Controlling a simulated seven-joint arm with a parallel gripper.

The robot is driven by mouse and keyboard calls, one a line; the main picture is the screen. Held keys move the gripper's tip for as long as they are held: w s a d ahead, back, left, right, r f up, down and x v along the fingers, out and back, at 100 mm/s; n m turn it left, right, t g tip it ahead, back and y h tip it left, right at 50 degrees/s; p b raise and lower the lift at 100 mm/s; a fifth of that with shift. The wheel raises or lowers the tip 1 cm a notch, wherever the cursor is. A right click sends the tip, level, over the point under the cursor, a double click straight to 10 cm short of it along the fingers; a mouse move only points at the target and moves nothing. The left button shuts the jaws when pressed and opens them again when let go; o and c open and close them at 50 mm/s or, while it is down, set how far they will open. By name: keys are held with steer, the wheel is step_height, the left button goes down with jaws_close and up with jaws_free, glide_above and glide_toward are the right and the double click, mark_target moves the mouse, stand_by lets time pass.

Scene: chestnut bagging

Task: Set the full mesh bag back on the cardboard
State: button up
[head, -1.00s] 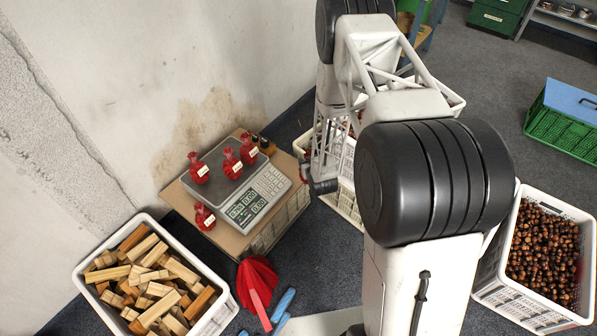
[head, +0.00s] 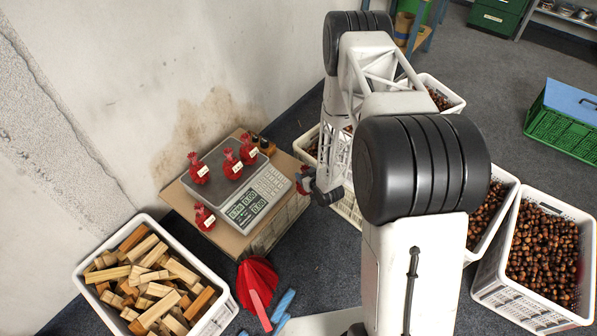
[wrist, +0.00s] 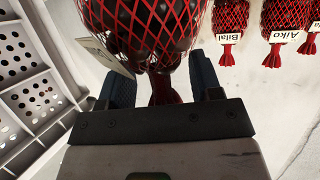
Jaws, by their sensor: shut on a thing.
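My gripper (wrist: 155,82) is shut on the neck of a full red mesh bag (wrist: 150,28), with dark chestnuts showing through the net and a pale tag at its side. In the head view the held bag (head: 303,180) shows at the right edge of the cardboard (head: 226,237), partly hidden by my gripper (head: 315,186); I cannot tell whether it touches the cardboard. Three red tagged bags stand on the scale's plate (head: 215,178), and another red bag (head: 205,217) stands on the cardboard at the scale's front left corner.
White crates of chestnuts (head: 515,300) stand right.

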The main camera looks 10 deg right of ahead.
steer(key=shift+w, duration=0.1)
steer(key=w+f, duration=0.1)
steer(key=w, duration=1.3)
steer(key=shift+a+f, duration=0.15)
steer(key=shift+a, duration=0.05)
steer(key=shift+w, duration=0.25)
jaws_close()
steer(key=shift+w, duration=0.15)
